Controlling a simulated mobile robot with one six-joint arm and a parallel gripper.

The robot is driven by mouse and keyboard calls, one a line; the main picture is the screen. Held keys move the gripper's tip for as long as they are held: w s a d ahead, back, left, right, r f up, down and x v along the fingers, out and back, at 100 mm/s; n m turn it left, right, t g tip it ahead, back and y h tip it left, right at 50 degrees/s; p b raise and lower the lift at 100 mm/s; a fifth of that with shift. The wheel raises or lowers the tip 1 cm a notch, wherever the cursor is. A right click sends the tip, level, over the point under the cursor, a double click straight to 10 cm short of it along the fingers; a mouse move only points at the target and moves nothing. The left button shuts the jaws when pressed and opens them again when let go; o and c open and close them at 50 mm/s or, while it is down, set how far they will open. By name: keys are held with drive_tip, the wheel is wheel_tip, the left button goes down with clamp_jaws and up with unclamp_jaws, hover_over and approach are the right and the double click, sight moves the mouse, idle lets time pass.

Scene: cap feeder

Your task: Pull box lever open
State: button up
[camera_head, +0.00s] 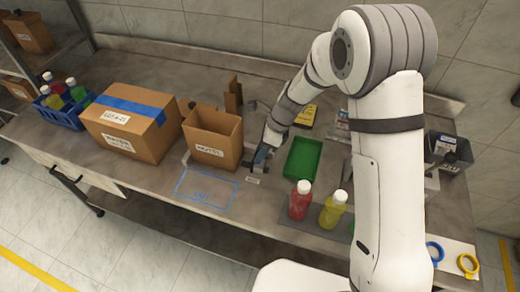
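An open-topped cardboard box (213,153) with a white label stands upright on the metal workbench (150,192), left of my arm. My gripper (260,160) is low over the bench, just right of this box and close to its right side. A small bluish part shows at my gripper's tip; I cannot tell if it is a finger or the lever. No lever stands out clearly, and my gripper and wrist may hide it. The fingers are too small to tell open from shut.
A taped cardboard box (130,125) and a blue crate of bottles (62,112) stand to the left. A green tray (304,158), red bottle (300,203) and yellow bottle (332,212) are to the right. A blue-outlined area (207,190) in front is empty.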

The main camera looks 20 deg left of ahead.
drive_tip(key=shift+o, duration=0.5)
drive_tip(key=v, duration=0.7)
drive_tip(key=shift+d+r+b, duration=0.15)
drive_tip(key=shift+r+b, duration=0.25)
drive_tip(key=shift+b, duration=0.05)
drive_tip(key=shift+w, duration=0.1)
